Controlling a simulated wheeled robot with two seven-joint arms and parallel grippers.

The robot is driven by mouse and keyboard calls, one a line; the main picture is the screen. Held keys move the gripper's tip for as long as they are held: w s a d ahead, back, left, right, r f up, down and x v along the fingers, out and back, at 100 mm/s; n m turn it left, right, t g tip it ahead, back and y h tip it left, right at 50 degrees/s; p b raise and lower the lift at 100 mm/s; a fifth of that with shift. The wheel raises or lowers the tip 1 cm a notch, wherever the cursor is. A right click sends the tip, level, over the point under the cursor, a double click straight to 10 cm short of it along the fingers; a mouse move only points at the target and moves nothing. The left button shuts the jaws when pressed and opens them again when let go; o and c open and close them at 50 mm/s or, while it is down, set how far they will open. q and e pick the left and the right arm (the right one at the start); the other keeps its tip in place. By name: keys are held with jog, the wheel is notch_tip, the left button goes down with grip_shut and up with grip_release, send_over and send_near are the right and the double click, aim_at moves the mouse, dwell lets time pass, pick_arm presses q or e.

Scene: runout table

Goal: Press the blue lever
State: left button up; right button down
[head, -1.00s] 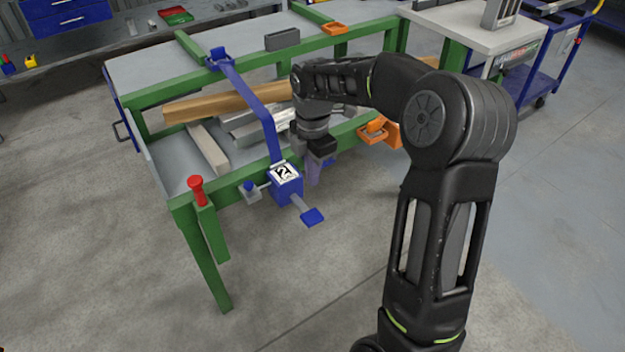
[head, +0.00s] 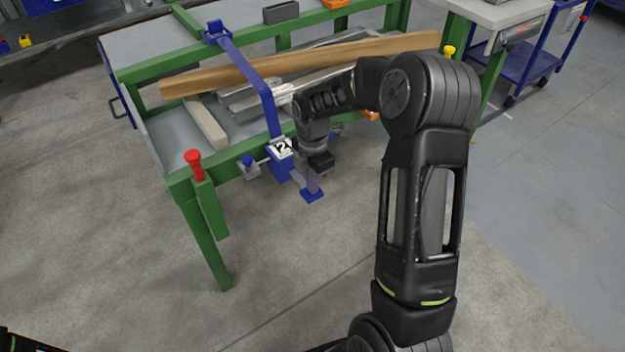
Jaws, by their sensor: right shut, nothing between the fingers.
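The blue lever (head: 312,196) is a flat blue pad on a short grey arm. It sticks out from the front of a blue box (head: 280,168) marked 2 on the table's front rail. My left gripper is not in view; only a dark piece shows at the bottom left corner.
A red knob (head: 194,160) stands on the green table leg at the left, and a small blue knob (head: 247,161) sits left of the box. A blue bent arm (head: 252,75) rises behind it. A wooden beam (head: 230,75) and metal bars lie on the table. The front floor is clear.

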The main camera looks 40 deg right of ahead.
aim_at(315, 199)
jog(key=f+t+b, duration=0.1)
jog(key=b, duration=0.1)
jog(key=s+f+t+b, duration=0.1)
jog(key=f+b, duration=0.1)
jog(key=shift+t, duration=0.3)
jog(key=shift+w+f+b, duration=0.1)
jog(key=shift+f+b, duration=0.15)
jog(key=shift+b, duration=0.1)
jog(key=x, duration=0.3)
jog(key=shift+s+b, duration=0.3)
jog(key=shift+b, duration=0.1)
jog(key=shift+s+a+f, duration=0.1)
jog(key=shift+s+f, duration=0.05)
jog(key=shift+f, duration=0.1)
jog(key=shift+r, duration=0.1)
